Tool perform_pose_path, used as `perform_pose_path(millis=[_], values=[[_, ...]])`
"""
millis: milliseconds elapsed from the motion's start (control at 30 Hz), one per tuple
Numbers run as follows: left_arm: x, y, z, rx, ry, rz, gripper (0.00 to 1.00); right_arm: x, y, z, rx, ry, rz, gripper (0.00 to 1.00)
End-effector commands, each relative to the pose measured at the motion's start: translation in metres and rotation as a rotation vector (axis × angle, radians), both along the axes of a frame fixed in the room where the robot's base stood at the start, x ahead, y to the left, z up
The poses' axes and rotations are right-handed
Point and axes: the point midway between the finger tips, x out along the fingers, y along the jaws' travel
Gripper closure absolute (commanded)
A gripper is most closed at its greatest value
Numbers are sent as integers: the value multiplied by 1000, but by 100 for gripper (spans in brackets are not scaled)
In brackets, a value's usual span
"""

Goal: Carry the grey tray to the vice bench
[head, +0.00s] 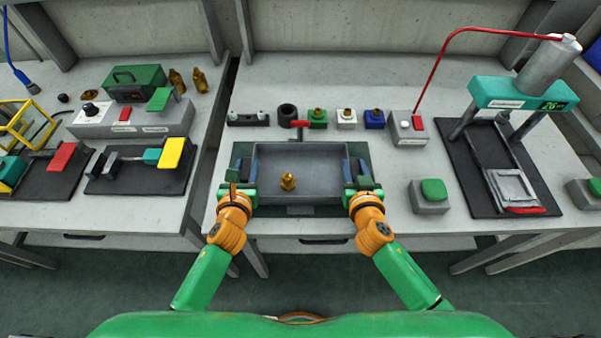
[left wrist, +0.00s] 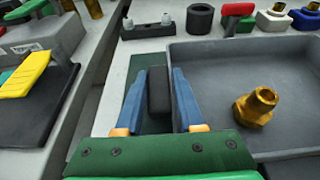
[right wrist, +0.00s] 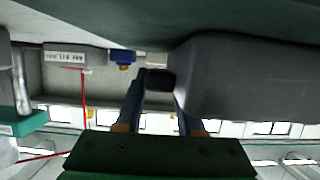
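The grey tray (head: 328,172) is on the right-hand bench at its front edge, over a dark mat, with a brass fitting (head: 288,181) standing inside. I cannot tell whether the tray touches the mat. My left gripper (head: 240,180) is at the tray's left end; in the left wrist view its blue fingers close against both sides of a dark handle (left wrist: 158,90). My right gripper (head: 362,178) is at the right end; in the right wrist view its fingers hold the other dark handle (right wrist: 160,80). The left bench (head: 110,214) carries vice-like fixtures with red (head: 62,156) and yellow (head: 172,152) parts.
Behind the tray stand a black ring (head: 287,115), green, white and blue blocks, and a red-handled part. A green button box (head: 431,196) and a teal press (head: 522,92) are to the right. A narrow gap separates the benches. Floor shows in front.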

Motion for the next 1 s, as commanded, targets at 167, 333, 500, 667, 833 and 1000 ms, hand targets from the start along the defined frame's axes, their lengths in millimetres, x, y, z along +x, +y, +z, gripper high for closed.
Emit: perform_pose_path(millis=[167,333,500,667,833,1000], values=[[0,0,0,0,0,0,100,0,0,0,0,0,0,100],[0,0,0,0,0,0,100,0,0,0,-1,0,-1,100],[0,0,9,0,-1,0,100,0,0,8,-1,-1,0,100],[0,0,35,0,-1,0,100,0,0,35,-1,-1,0,100],[0,0,55,0,-1,0,100,0,0,55,-1,0,-1,100],[0,0,51,0,-1,0,100,0,0,50,-1,0,-1,100]])
